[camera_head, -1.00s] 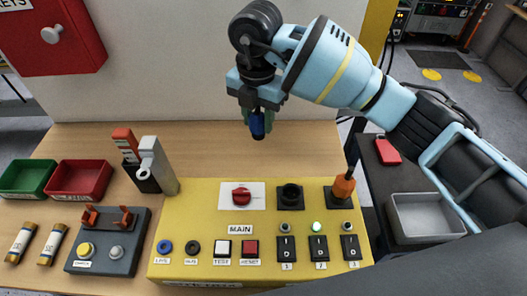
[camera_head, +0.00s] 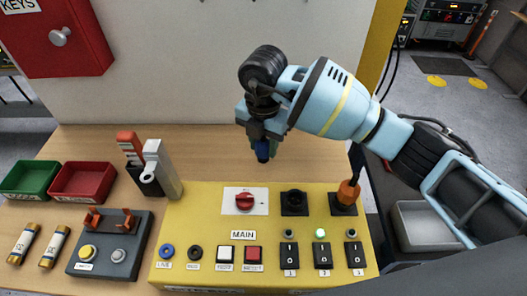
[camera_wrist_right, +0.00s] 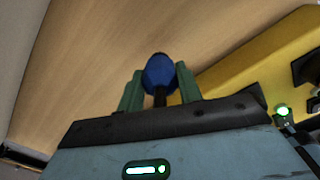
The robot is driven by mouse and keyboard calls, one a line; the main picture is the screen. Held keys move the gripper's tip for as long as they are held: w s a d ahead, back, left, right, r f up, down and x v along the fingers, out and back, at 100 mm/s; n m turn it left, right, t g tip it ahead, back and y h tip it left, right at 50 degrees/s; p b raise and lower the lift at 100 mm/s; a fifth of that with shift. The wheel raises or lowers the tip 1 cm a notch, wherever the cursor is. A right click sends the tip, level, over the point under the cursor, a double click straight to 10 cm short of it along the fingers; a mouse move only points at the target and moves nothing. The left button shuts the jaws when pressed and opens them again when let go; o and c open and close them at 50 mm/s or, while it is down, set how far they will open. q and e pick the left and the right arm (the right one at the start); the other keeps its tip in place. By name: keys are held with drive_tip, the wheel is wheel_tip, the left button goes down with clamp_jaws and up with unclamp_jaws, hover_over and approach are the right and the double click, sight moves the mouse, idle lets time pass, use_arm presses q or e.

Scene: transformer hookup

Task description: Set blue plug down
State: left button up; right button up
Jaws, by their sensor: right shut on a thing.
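The blue plug (camera_head: 262,150) is held in my right gripper (camera_head: 266,147), above the wooden bench behind the yellow panel. In the right wrist view the blue plug (camera_wrist_right: 159,75) sits between the two green fingers of the right gripper (camera_wrist_right: 159,88), which are shut on it. A dark stem or cable shows below the plug there. Whether the plug touches the bench cannot be told. My left gripper is not in view.
The yellow panel (camera_head: 216,205) carries a red main switch (camera_head: 245,201), an empty black socket (camera_head: 294,202) and an orange plug (camera_head: 348,192) in the right socket. A tool holder (camera_head: 151,187), red bin (camera_head: 83,182) and green bin (camera_head: 30,180) stand left. Bare bench (camera_head: 215,150) lies behind the panel.

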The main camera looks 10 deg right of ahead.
sight(263, 154)
drive_tip(key=shift+f, duration=1.6)
drive_tip(key=shift+f, duration=0.1)
drive_tip(key=o, duration=1.1)
wheel_tip(263, 154, up, 12)
drive_tip(key=shift+r, duration=0.1)
